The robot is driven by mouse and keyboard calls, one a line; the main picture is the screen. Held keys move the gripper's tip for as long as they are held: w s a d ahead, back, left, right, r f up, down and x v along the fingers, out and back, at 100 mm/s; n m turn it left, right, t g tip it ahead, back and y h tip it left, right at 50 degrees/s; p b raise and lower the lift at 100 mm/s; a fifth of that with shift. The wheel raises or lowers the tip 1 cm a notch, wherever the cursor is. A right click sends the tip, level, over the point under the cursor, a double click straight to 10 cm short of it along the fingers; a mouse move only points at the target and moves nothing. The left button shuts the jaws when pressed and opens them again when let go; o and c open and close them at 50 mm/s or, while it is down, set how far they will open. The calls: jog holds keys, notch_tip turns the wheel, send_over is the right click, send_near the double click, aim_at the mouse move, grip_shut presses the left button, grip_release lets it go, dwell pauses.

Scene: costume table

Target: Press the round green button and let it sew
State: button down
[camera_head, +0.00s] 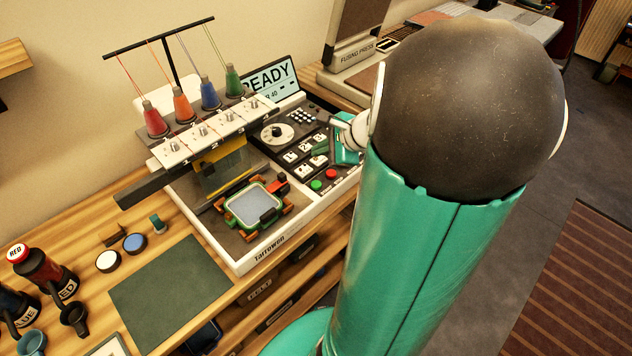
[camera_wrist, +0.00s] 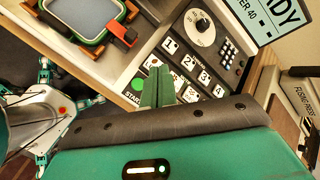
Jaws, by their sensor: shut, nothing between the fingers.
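The white embroidery machine (camera_head: 225,245) stands on the wooden bench, with its control panel on the right side. The round green button (camera_head: 316,185) sits low on that panel beside a red button (camera_head: 330,174). In the wrist view the green button (camera_wrist: 138,83) shows just left of my fingers, near a START label. My gripper (camera_head: 320,149) is over the panel, among the numbered keys in the head view. Its green fingers (camera_wrist: 158,88) are shut and empty. I cannot tell whether they touch the panel. The display (camera_head: 268,80) reads READY.
A hoop (camera_head: 252,205) with grey cloth is mounted on the machine's bed. Several coloured thread cones stand above it. A fusing press (camera_head: 350,60) stands behind. My arm hides the right side.

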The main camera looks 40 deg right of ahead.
aim_at(316, 185)
jog(key=shift+f, duration=4.45)
jog(key=shift+f, duration=0.4)
